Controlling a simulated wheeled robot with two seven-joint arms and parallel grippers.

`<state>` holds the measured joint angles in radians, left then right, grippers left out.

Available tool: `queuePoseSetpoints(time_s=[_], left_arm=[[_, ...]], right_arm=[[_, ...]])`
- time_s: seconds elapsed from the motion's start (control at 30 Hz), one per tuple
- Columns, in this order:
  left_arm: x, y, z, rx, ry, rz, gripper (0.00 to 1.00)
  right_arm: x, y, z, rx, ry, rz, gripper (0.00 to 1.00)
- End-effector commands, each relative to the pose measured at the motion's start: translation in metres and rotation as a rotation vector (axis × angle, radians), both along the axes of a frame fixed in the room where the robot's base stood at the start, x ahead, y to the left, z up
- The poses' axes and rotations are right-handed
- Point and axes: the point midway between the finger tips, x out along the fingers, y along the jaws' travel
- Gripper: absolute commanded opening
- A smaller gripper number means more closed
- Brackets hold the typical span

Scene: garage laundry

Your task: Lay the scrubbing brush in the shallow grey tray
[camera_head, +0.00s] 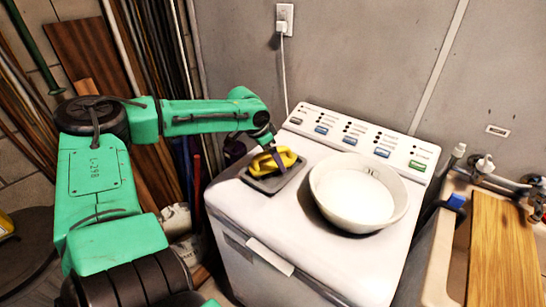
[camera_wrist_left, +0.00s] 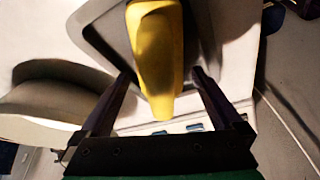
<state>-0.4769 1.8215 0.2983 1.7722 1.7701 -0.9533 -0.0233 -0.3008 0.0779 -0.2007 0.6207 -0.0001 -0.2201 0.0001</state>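The yellow scrubbing brush (camera_head: 285,157) is at the shallow grey tray (camera_head: 287,179) on the left part of the washer top, apparently lying in it. In the left wrist view the brush (camera_wrist_left: 155,50) points toward me over the tray (camera_wrist_left: 98,38). My left gripper (camera_head: 272,150) is right above the brush. In the left wrist view its dark fingers (camera_wrist_left: 161,75) stand apart on either side of the brush, with a gap on each side. The brush's underside is hidden. My right gripper is not in view.
A white round basin (camera_head: 358,192) stands on the washer (camera_head: 300,250) just right of the tray. The control panel (camera_head: 360,135) rises behind. A sink with a wooden board (camera_head: 505,250) is at the right. Brooms and poles lean at the left.

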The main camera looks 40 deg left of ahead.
Motion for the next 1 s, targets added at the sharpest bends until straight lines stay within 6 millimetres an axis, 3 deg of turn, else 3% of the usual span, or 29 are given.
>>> queuePoseSetpoints(time_s=[0.27,0.47,0.7,1.0], left_arm=[[-0.006,0.002,0.022,-0.004,-0.007,0.002,1.0],[-0.019,0.006,0.058,-0.007,-0.012,0.0,1.0],[-0.038,0.012,0.099,0.0,-0.005,0.001,1.0],[-0.044,0.014,0.112,0.0,0.0,0.001,1.0]], right_arm=[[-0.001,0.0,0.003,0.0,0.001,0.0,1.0],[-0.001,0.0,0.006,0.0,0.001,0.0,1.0],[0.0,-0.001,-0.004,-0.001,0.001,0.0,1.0],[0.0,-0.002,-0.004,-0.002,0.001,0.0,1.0]])
